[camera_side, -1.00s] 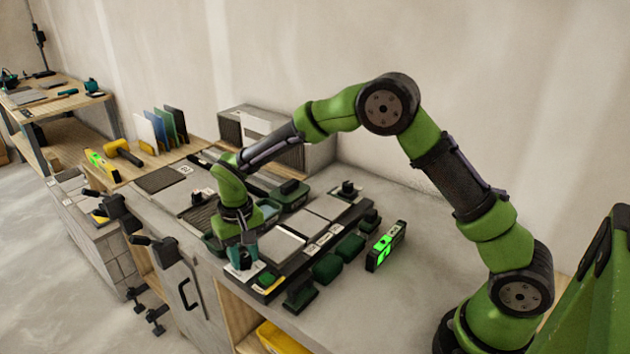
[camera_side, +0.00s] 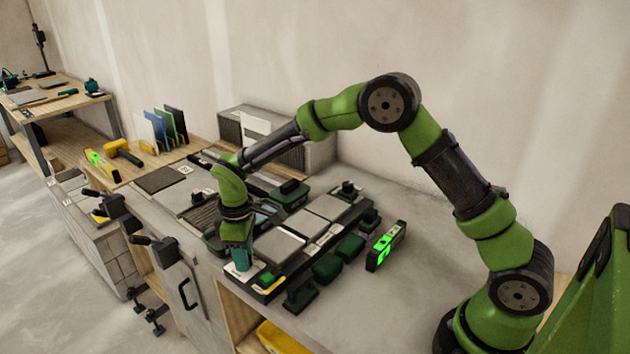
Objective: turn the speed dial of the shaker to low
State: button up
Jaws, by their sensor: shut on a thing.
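The shaker (camera_side: 286,275) is a dark, long frame with pale tiles on top and dark green feet, on the bench in the middle of the side view. A small green button (camera_side: 267,279) on a yellow patch sits at its near end. My gripper (camera_side: 241,261) points down at the near left corner of the shaker, left of the green button. It is shut on the speed dial, which its fingers hide. I cannot read the dial's setting or marks.
A level with a lit green face (camera_side: 385,247) stands right of the shaker. Clamps (camera_side: 165,251) grip the bench's front edge. A yellow mallet (camera_side: 124,152) and upright coloured sheets (camera_side: 165,128) are at the back left. The bench right of the level is clear.

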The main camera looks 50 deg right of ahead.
jog(key=shift+n, duration=0.8)
jog(key=o, duration=1.1)
jog(key=shift+c, duration=0.2)
jog(key=shift+r, duration=0.15)
notch_tip(320, 180, up, 17)
jog(key=shift+f, duration=0.2)
